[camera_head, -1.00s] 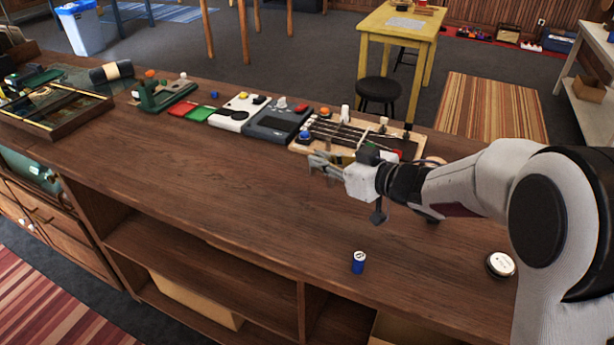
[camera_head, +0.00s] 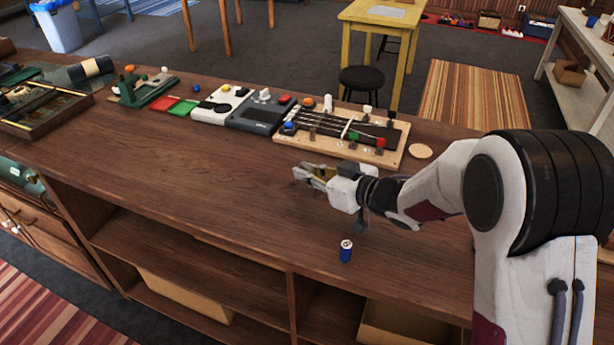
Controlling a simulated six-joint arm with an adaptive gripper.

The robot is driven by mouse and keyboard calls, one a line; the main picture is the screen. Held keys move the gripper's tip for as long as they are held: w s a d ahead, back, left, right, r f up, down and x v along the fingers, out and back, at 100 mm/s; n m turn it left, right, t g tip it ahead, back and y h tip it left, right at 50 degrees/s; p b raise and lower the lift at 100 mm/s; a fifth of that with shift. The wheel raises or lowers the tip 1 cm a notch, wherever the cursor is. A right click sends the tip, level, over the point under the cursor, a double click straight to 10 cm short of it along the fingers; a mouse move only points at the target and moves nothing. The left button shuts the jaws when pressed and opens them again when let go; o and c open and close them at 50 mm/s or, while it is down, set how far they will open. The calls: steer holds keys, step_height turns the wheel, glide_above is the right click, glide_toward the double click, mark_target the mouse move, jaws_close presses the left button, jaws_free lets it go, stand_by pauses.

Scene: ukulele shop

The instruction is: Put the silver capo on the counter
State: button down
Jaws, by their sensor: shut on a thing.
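My gripper (camera_head: 308,176) is over the middle of the wooden counter (camera_head: 220,215), in front of the fretboard stand. It is shut on a small silvery thing, seemingly the silver capo (camera_head: 301,174). The fingers and the thing blend together, so its outline is hard to make out. The gripper looks low over the counter top; I cannot tell whether the thing touches the wood.
The fretboard stand (camera_head: 320,140) with colored knobs is just behind my gripper. A small blue can (camera_head: 346,251) stands in front. Grey (camera_head: 262,112) and white (camera_head: 220,103) pedal boxes are behind to the left. The counter's left middle is clear.

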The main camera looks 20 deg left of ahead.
steer(key=shift+f, duration=0.75)
steer(key=shift+f, duration=0.15)
steer(key=c, duration=2.1)
jaws_free()
steer(key=v, duration=1.2)
steer(key=shift+s+r, duration=0.1)
steer(key=shift+r, duration=0.1)
